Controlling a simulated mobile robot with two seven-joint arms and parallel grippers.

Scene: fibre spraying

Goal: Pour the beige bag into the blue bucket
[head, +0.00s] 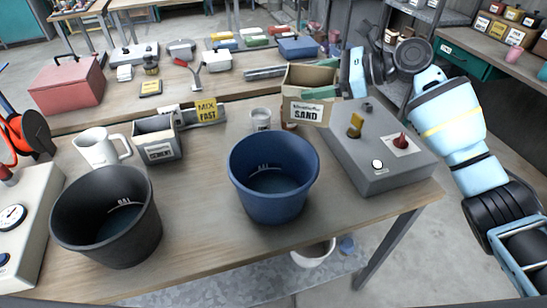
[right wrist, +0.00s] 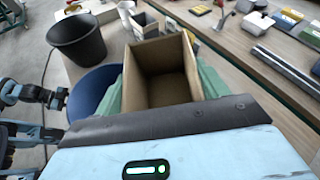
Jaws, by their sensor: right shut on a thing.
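The beige bag (head: 305,112), an open-topped box shape labelled SAND, is held upright above the table, behind and to the right of the blue bucket (head: 272,190). My right gripper (head: 325,92) is shut on it, with green fingers on its sides. In the right wrist view, the bag (right wrist: 160,75) opens toward the camera and its inside looks bare and brown. The blue bucket also shows there (right wrist: 92,95), partly hidden behind the bag. In the head view the bucket stands upright and open, with dark blue contents or floor inside.
A black bucket (head: 107,215) stands left of the blue one. A grey control box (head: 378,165) with a yellow switch and red knob lies to the right. A white jug (head: 100,148), a grey bin (head: 158,138) and a small can (head: 260,119) stand behind the buckets.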

